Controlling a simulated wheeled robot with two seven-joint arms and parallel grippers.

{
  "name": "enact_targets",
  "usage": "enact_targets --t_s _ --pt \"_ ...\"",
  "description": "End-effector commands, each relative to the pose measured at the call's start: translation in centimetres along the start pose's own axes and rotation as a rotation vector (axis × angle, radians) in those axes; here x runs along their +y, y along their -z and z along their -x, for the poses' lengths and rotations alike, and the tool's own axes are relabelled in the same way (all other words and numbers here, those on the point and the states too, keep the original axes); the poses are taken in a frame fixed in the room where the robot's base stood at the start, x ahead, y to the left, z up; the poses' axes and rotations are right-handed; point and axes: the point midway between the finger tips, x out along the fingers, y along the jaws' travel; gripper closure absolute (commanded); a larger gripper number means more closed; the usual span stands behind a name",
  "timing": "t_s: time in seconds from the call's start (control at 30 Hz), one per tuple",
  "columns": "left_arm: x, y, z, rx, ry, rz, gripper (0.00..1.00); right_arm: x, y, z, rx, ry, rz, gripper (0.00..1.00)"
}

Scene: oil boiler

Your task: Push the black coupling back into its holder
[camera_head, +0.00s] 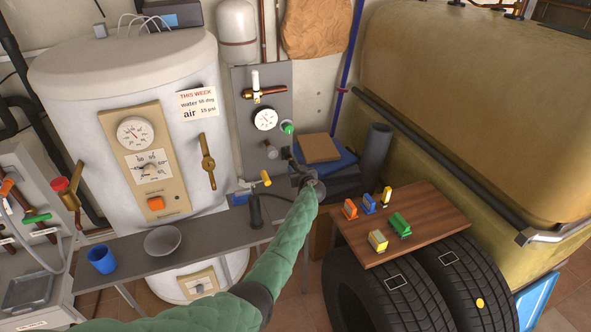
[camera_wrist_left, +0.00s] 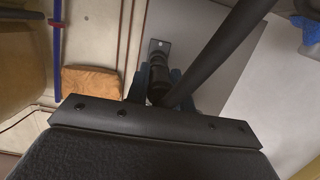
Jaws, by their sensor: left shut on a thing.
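In the left wrist view the black coupling (camera_wrist_left: 157,86) sits between the two fingers of my left gripper (camera_wrist_left: 160,84), which is shut on it. A grey metal holder plate (camera_wrist_left: 158,47) shows just beyond the coupling, and the coupling lines up with it. I cannot tell how deep the coupling sits in the holder. In the head view my left gripper (camera_head: 299,172) is in front of the lower right part of the grey panel (camera_head: 241,127), and the coupling is mostly hidden there. My right gripper is not in view.
A thick black hose (camera_wrist_left: 222,52) crosses beside the coupling in the wrist view. A yellow-handled valve (camera_head: 265,178) is just left of the gripper. A wooden board (camera_head: 430,240) with several coloured blocks is to the right. A grey bench (camera_head: 130,262) holds a bowl and a blue cup.

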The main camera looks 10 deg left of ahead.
Motion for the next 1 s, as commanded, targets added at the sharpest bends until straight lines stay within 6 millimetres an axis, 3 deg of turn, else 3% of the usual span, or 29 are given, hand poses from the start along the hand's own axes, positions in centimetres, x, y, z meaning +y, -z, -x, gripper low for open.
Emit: enact_targets --t_s 1.0 --pt "0.0 0.4 -2.0 0.000 0.000 0.001 1.00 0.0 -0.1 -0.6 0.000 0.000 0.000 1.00"
